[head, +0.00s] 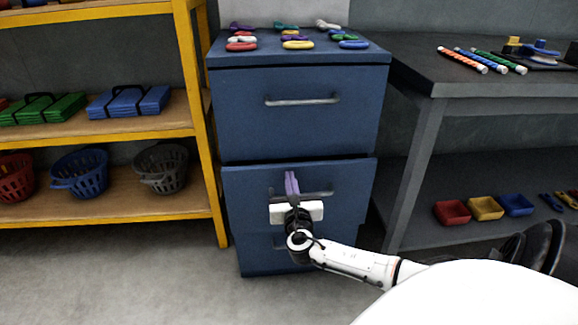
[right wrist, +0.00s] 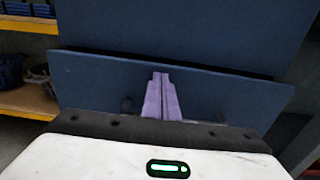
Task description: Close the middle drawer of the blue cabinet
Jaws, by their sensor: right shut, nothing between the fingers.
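The blue cabinet (head: 298,62) stands in the middle of the head view, with its top drawer (head: 300,128) flush. The middle drawer (head: 345,180) stands out a little, with a dark gap above its front; it also shows in the right wrist view (right wrist: 220,98). My right gripper (head: 291,182) is shut and empty, its purple fingers in front of the middle drawer near its handle (head: 322,194). In the right wrist view the fingers (right wrist: 161,92) point at the drawer front; I cannot tell whether they touch it. The lower drawer is partly hidden by my arm. My left gripper is not in view.
A yellow shelf (head: 186,75) with baskets and blue and green items stands to the left. A dark table (head: 425,75) with striped rods and small bins below stands to the right. Several coloured shackle-like pieces lie on the cabinet top. The floor at front left is clear.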

